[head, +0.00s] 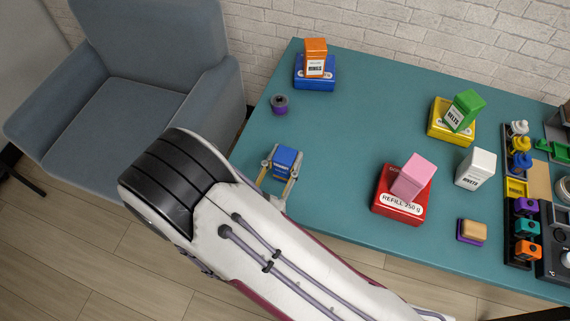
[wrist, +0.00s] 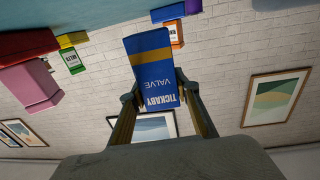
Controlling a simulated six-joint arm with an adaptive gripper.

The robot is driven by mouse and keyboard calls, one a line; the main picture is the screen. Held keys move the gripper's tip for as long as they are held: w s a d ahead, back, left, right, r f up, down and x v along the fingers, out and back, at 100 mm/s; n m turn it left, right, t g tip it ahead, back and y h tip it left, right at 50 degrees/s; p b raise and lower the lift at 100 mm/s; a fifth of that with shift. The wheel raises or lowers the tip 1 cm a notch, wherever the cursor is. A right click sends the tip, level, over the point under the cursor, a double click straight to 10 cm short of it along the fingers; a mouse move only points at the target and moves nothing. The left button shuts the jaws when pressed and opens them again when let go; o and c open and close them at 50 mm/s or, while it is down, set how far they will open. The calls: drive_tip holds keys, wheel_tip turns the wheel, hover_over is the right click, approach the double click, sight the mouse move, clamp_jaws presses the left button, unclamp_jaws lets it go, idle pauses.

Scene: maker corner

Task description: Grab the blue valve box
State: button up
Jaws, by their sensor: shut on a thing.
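The blue valve box (head: 286,158) is between the fingers of my gripper (head: 281,175), over the left front part of the teal table. The wrist view looks across toward the brick wall and shows no table directly under the box. My arm hides the table edge just below it in the head view.
An orange box (head: 315,57) sits on a blue box (head: 315,78); a purple spool (head: 280,105) lies nearby. A green box (head: 465,110) is on a yellow box, a pink box (head: 414,176) on a red box (head: 399,207). A white box (head: 476,168) stands right. The table's middle (head: 360,120) is clear.

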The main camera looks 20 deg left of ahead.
sight(286, 154)
drive_tip(key=shift+r, duration=2.2)
drive_tip(key=shift+w+d, duration=0.1)
